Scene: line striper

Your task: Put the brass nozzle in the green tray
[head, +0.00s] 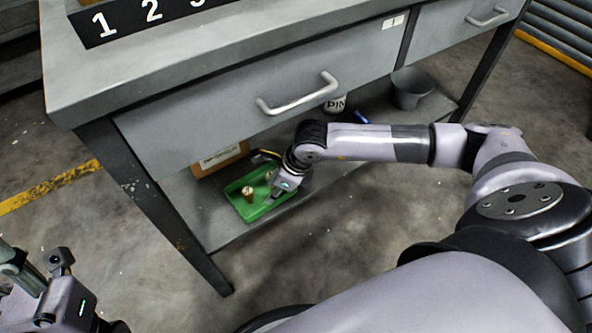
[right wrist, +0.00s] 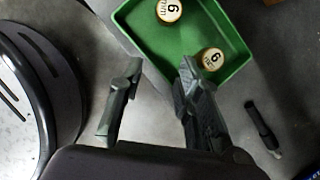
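The green tray (head: 240,208) sits on the bench's lower shelf and also shows in the right wrist view (right wrist: 190,40). Two brass-coloured round pieces, nozzle-like, stand inside it, each with a "6" on its pale top: one near the far edge (right wrist: 169,10), one near the right corner (right wrist: 211,59). One piece (head: 248,191) shows clearly in the head view. My right gripper (right wrist: 160,70) is open, with nothing between its fingers, at the tray's near edge; its right finger overlaps the tray in view. My left gripper (head: 62,290) is at lower left; its fingers are unclear.
The drawer front (head: 235,95) and bench top overhang the shelf. A cardboard box (head: 220,158) stands behind the tray. A small dark rod-like object (right wrist: 262,128) lies right of the gripper.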

